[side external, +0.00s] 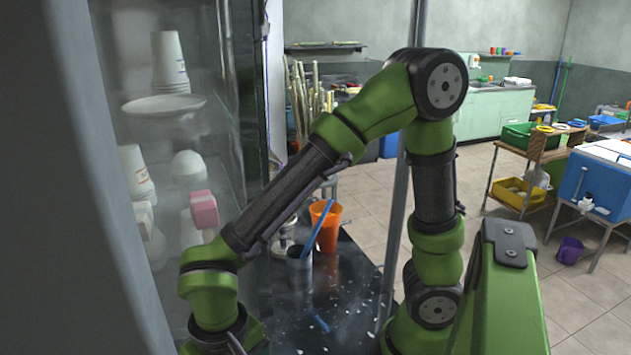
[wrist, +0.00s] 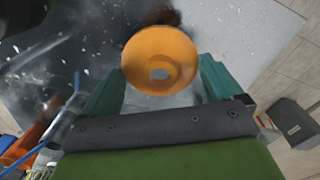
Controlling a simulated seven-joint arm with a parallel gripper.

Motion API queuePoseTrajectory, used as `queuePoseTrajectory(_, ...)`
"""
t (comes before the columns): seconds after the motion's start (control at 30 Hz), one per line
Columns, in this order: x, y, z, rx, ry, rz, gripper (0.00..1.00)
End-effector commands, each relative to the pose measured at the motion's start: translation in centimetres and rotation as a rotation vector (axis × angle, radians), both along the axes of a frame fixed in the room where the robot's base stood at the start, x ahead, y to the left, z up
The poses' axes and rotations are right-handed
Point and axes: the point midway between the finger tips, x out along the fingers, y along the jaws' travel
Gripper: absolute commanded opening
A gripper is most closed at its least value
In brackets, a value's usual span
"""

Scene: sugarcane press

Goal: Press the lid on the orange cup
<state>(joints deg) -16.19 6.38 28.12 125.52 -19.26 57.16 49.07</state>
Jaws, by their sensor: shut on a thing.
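My gripper (wrist: 160,84) shows in the wrist view with its two teal fingers on either side of a round orange piece with a central hole, apparently the lid (wrist: 143,55). It is shut on this piece and holds it over the dark, speckled counter. In the side view the fingers and the held piece are out of frame below my wrist. A tall orange cup (side external: 326,222) stands on the counter behind my forearm in the side view. An orange object at the left of the wrist view (wrist: 28,142) is probably this cup.
A grey container (side external: 299,268) with a blue stick (side external: 319,228) stands beside the orange cup. The dark counter (side external: 345,285) has white specks. A glass cabinet holds a white plate (side external: 163,106) and stacked white cups (side external: 168,60) at left. Tiled floor lies to the right.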

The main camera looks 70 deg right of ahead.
Motion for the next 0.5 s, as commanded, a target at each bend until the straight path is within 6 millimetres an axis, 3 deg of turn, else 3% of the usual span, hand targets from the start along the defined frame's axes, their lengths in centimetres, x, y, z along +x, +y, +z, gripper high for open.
queuePoseTrajectory(0.1,-0.4,0.9,0.0,0.000,-0.001,-0.014,0.66)
queuePoseTrajectory(0.5,1.5,-3.9,1.6,-0.001,-0.003,-0.064,0.66)
